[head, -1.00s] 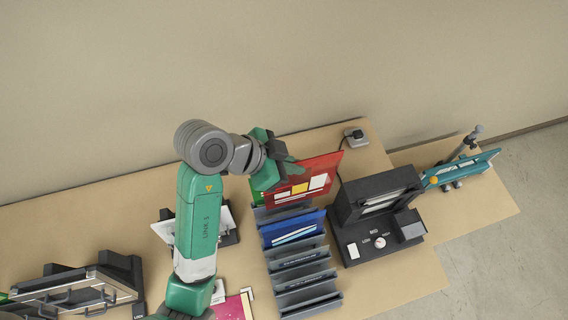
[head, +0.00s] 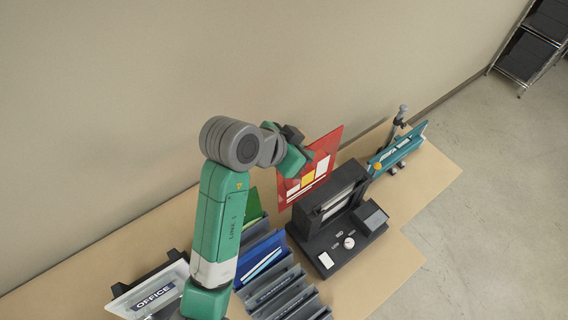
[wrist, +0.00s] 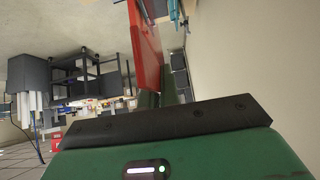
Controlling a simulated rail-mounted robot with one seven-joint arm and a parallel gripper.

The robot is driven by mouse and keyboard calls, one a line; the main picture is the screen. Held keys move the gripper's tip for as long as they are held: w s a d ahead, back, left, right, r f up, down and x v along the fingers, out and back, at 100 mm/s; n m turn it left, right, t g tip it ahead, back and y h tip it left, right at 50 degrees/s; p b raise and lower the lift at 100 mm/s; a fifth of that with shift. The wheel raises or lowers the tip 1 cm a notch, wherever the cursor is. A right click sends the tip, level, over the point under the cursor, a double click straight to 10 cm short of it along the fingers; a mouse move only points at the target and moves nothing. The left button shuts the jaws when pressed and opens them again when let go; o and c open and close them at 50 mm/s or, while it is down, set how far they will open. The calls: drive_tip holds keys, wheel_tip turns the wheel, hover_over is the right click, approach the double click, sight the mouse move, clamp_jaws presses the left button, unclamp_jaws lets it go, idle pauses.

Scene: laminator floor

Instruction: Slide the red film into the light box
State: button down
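The red film (head: 311,182), a sheet with white and yellow blocks, stands upright in the air behind the black device in the head view. My gripper (head: 305,158) is shut on its upper left edge. The film (wrist: 148,45) also shows edge-on in the wrist view, reaching away from the gripper. The black device (head: 325,226) has an upright housing with a pale window and a base with a dial marked MED. No label names the light box, so I cannot tell for sure that it is this device. The film looks apart from it.
A grey slotted rack (head: 286,292) holds a blue film (head: 262,257) and a green one (head: 252,208). An OFFICE sign (head: 150,291) leans on a stand at lower left.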

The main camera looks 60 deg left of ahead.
sight(339, 128)
drive_tip(key=w+b, duration=0.1)
drive_tip(key=w, duration=0.2)
drive_tip(key=w+a+b, duration=0.1)
drive_tip(key=w, duration=0.3)
drive_tip(key=w+b, duration=0.1)
drive_tip(key=w, duration=0.3)
drive_tip(key=shift+a+f+b, duration=0.15)
drive_tip(key=shift+a+b, duration=0.2)
drive_tip(key=shift+a, duration=0.05)
drive_tip(key=d, duration=0.1)
drive_tip(key=d+f, duration=0.1)
drive_tip(key=d, duration=0.1)
drive_tip(key=d+f, duration=0.1)
drive_tip(key=shift+w+d+b, duration=0.15)
drive_tip(key=shift+w+b, duration=0.1)
drive_tip(key=shift+b, duration=0.05)
drive_tip(key=shift+f+p, duration=0.2)
drive_tip(key=shift+p, duration=0.25)
drive_tip(key=shift+f, duration=0.15)
idle(0.4)
drive_tip(key=shift+f+b, duration=0.55)
drive_tip(key=shift+f, duration=1.05)
